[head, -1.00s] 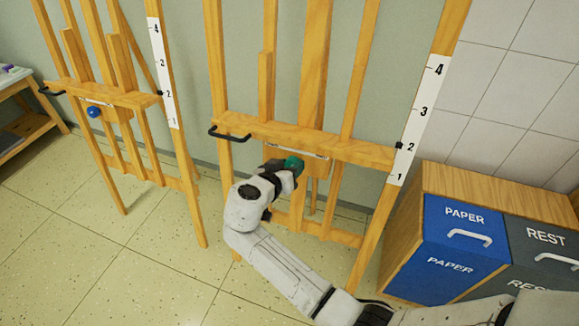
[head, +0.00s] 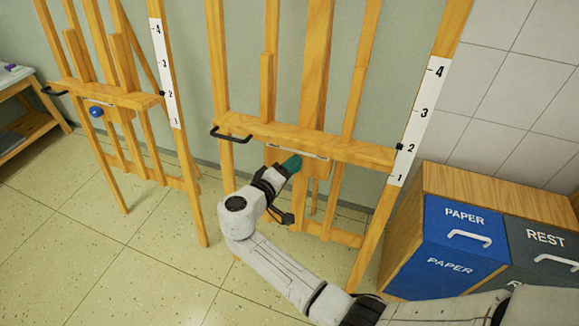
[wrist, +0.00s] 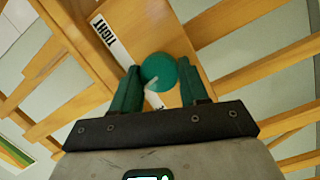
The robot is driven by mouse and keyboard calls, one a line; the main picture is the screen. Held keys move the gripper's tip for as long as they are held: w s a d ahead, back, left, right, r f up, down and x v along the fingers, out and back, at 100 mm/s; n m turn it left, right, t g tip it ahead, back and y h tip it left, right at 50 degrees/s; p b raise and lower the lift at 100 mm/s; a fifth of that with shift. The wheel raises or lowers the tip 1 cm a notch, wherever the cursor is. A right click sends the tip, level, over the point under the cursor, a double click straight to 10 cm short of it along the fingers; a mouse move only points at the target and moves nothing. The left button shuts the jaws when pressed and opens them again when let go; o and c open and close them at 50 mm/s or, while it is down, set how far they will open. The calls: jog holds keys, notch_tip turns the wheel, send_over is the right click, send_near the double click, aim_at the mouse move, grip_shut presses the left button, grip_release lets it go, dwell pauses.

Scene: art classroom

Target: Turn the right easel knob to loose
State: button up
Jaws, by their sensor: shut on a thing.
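The right easel (head: 345,150) stands in front of me in the head view. Its knob (wrist: 159,68) is round and teal-green, with a white pointer line on it, in the wrist view. My gripper (head: 289,163) is at the block below the easel's tray, and its teal fingers show in the wrist view (wrist: 158,72) on both sides of the knob, shut on it. A white label reading TIGHT (wrist: 109,35) lies up and left of the knob. A second white label (wrist: 153,101) is mostly hidden below the knob. In the head view my gripper hides most of the knob.
The left easel (head: 110,100) has a blue knob (head: 96,112). A black handle (head: 229,135) sticks out at the right easel's tray. Blue PAPER (head: 450,245) and grey REST bins stand right of it. Floor is clear on the left.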

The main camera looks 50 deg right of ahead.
jog(key=shift+f+n+t+h+p, duration=0.1)
jog(key=shift+n+t+h+p, duration=0.25)
jog(key=shift+n, duration=1.35)
jog(key=shift+n+t+h+p, duration=0.1)
jog(key=shift+n+h+p, duration=0.3)
jog(key=shift+n, duration=1.3)
jog(key=shift+f+n+t+h+p, duration=0.2)
jog(key=shift+n+p, duration=0.3)
jog(key=shift+n, duration=1.2)
jog(key=shift+a+r, duration=0.1)
jog(key=shift+r, duration=0.05)
jog(key=o, duration=1)
jog(key=shift+o, duration=0.2)
jog(key=s+a, duration=0.2)
jog(key=a, duration=0.8)
jog(key=shift+a+b, duration=0.3)
jog(key=shift+b, duration=0.05)
